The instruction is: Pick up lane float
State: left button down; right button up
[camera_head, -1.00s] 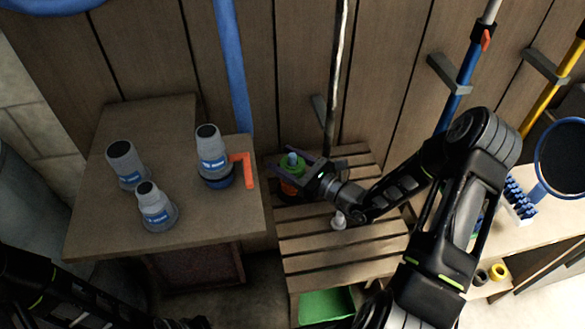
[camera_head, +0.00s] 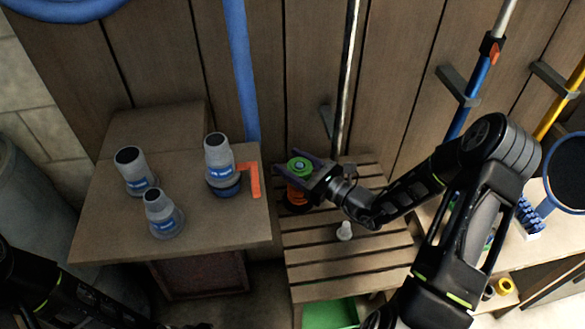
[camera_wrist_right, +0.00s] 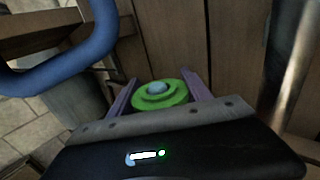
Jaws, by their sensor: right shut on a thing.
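The lane float, a round piece with a green disc top (camera_head: 300,166) and a small blue centre, has an orange body (camera_head: 297,194) below the disc and a dark base. My right gripper (camera_head: 297,172) is shut on it from the right, one purple finger on each side. It is at the back left of the slatted wooden bench (camera_head: 340,271). I cannot tell whether its base touches the slats. In the right wrist view the green disc (camera_wrist_right: 160,94) sits between the two fingers. Only part of my left arm shows at bottom left; its gripper is out of view.
A wooden table (camera_head: 95,225) on the left holds several grey bottles (camera_head: 163,212) and an orange angled piece (camera_head: 252,178). A small white piece (camera_head: 344,231) stands on the bench. A pole (camera_head: 347,85) and a blue hose (camera_head: 240,75) are behind.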

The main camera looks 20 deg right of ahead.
aim_at(292, 162)
notch_tip(292, 162, up, 16)
jog(key=shift+f+p, duration=0.25)
jog(key=shift+p, duration=0.1)
dwell(1.0)
